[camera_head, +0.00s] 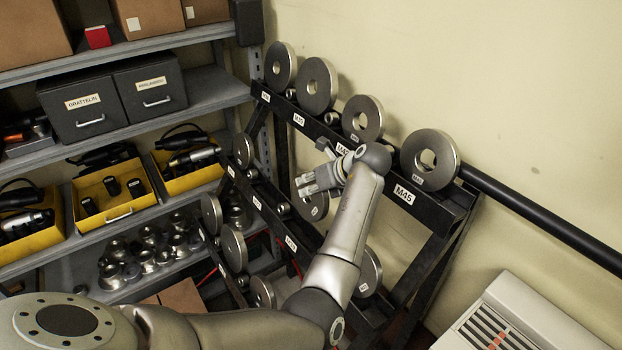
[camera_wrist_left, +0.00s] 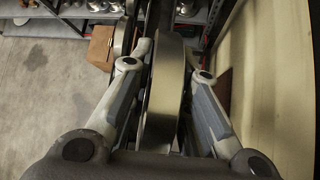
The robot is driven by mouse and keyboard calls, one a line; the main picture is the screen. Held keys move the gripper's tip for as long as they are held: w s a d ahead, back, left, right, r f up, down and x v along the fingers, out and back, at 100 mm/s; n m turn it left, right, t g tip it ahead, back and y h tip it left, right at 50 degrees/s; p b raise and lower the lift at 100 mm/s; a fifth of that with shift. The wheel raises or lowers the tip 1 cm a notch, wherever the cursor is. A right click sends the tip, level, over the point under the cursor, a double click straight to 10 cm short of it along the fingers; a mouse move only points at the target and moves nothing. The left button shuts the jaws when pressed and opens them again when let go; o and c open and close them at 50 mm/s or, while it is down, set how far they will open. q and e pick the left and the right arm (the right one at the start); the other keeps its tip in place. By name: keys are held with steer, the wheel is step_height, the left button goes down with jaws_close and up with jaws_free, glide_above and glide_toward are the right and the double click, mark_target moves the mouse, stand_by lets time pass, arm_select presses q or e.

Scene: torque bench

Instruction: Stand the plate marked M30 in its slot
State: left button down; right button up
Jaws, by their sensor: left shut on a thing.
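My left gripper (camera_head: 320,180) reaches in front of the middle of the black plate rack (camera_head: 453,205). It is shut on a steel plate (camera_head: 314,209), which shows just below the fingers with a small pale label too small to read. In the left wrist view the plate (camera_wrist_left: 165,85) stands edge-on and upright between the two fingers of the left gripper (camera_wrist_left: 165,105). I cannot tell whether this plate is the M30 one, nor whether it touches the rack. The M30 slot label is not readable. My right gripper is not in view.
Several steel plates stand along the rack's top rail, one (camera_head: 430,160) above the M45 label (camera_head: 404,195). More plates (camera_head: 233,248) stand on lower rails. A shelf (camera_head: 215,88) with yellow bins (camera_head: 115,190) is at left. A black pipe (camera_head: 545,224) runs along the wall.

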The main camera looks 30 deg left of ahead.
mark_target(328, 201)
arm_select(q)
steer(key=shift+s+a+f, duration=0.15)
steer(key=shift+f, duration=0.95)
steer(key=shift+s+a+f, duration=0.1)
steer(key=shift+s+f, duration=0.05)
steer(key=shift+f, duration=0.9)
steer(key=shift+s+f, duration=0.15)
steer(key=shift+f, duration=0.65)
steer(key=shift+f, duration=0.35)
steer(key=c, duration=1.7)
jaws_free()
steer(key=o, duration=0.4)
steer(key=shift+s+d, duration=0.1)
steer(key=shift+s, duration=0.1)
steer(key=shift+s+d+f, duration=0.1)
steer(key=shift+f, duration=0.35)
steer(key=shift+r+v, duration=0.2)
steer(key=shift+v, duration=3.7)
